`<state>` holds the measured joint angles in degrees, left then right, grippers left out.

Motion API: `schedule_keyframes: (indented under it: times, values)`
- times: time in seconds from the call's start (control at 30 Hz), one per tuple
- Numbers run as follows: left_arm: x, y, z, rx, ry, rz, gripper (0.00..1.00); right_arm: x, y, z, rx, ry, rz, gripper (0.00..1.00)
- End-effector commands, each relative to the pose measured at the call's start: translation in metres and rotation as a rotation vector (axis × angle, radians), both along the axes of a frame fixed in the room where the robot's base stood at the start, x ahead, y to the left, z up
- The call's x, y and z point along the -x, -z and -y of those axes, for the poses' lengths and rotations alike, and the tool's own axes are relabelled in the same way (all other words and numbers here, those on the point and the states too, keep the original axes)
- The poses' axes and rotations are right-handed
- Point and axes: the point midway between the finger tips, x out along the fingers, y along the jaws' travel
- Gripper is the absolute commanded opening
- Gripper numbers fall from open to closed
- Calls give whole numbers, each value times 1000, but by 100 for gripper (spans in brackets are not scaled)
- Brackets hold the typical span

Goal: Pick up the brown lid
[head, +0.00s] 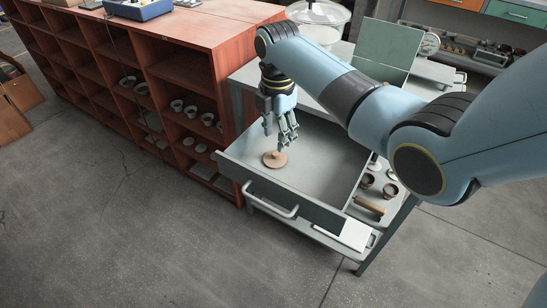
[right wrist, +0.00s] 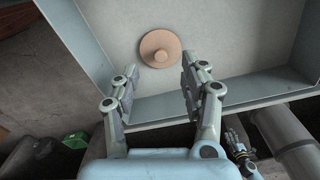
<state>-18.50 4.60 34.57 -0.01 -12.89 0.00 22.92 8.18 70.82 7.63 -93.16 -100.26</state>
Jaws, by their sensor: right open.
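The brown lid (head: 275,159) is a small round disc with a knob, lying flat on the floor of an open grey drawer (head: 330,155) near its front left. In the right wrist view the lid (right wrist: 160,48) lies beyond the fingertips, roughly centred between them. My right gripper (head: 283,140) is above the drawer, just over the lid in the head view. In the right wrist view its fingers (right wrist: 158,62) are spread apart with nothing between them. My left gripper does not show in the head view.
The drawer's front wall and handle (head: 270,203) stand near the lid. A red-brown shelf unit (head: 180,70) with several cups is on the left. A side tray (head: 376,185) holds small brown pots and a wooden cylinder. A green panel (head: 390,48) stands behind.

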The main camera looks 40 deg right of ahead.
Motion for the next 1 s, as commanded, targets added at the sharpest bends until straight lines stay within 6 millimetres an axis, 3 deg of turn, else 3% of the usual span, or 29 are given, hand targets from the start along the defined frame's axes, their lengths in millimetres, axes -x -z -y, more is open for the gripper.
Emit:
schedule_keyframes:
  times: [0.1, 0.3, 0.4, 0.7, 1.0]
  values:
    - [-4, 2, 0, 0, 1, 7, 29, 0, 9, -1, 0, 0, -1, 45]
    - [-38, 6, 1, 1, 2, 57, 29, 1, 41, -6, 0, 1, -2, 45]
    - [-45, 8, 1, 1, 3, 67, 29, 1, 52, -6, 0, 1, 0, 45]
    - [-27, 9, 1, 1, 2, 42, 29, 1, 55, -6, 1, 1, 1, 43]
    - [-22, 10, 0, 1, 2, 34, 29, 1, 55, -6, 1, 1, 1, 4]
